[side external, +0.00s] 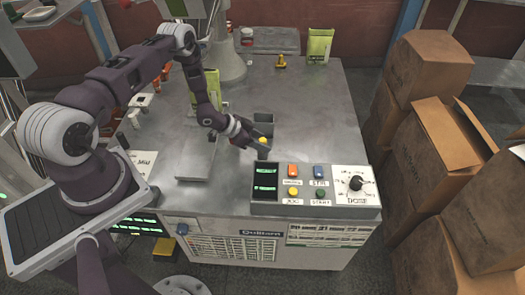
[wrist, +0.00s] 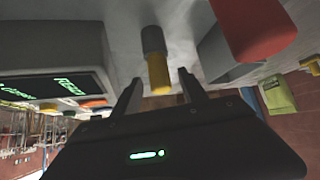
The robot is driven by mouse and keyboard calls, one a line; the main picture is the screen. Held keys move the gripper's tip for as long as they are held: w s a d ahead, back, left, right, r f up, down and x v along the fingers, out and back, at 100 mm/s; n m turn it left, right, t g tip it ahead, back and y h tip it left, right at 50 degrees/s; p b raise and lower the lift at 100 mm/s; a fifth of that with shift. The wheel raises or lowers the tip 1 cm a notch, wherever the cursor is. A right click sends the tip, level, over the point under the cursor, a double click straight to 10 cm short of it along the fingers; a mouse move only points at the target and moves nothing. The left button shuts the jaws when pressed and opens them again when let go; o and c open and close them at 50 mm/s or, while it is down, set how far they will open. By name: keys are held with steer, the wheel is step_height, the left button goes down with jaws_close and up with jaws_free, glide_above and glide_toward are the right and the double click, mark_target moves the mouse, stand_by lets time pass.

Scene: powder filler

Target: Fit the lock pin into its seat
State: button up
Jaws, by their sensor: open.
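An upright pin-like piece with a yellow top (side external: 263,140) and a grey lower part stands on the metal table, just behind the control panel. I take it for the lock pin, but cannot be sure. In the wrist view, its yellow end (wrist: 158,76) and grey body (wrist: 152,40) show between the fingertips. My gripper (side external: 256,138) is open around or just short of the yellow end; it also shows in the wrist view (wrist: 157,88). No finger clearly touches it. A brass-yellow piece (side external: 281,62) stands farther back. I cannot make out a seat.
The control panel (side external: 315,205) with buttons and a dial stands at the table's front edge. A grey open box (side external: 264,121) stands just behind the pin. A red rounded part (wrist: 252,28) looms close in the wrist view. Cardboard boxes (side external: 440,90) stand right; the table's right side is clear.

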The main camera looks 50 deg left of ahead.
steer(key=x, duration=0.4)
steer(key=shift+r, duration=0.1)
jaws_close()
steer(key=shift+r, duration=0.1)
step_height(320, 180, up, 9)
steer(key=a+n+y, duration=0.7)
steer(key=a+n, duration=0.2)
steer(key=a, duration=0.8)
steer(key=shift+w+a, duration=0.2)
steer(key=shift+a, duration=0.15)
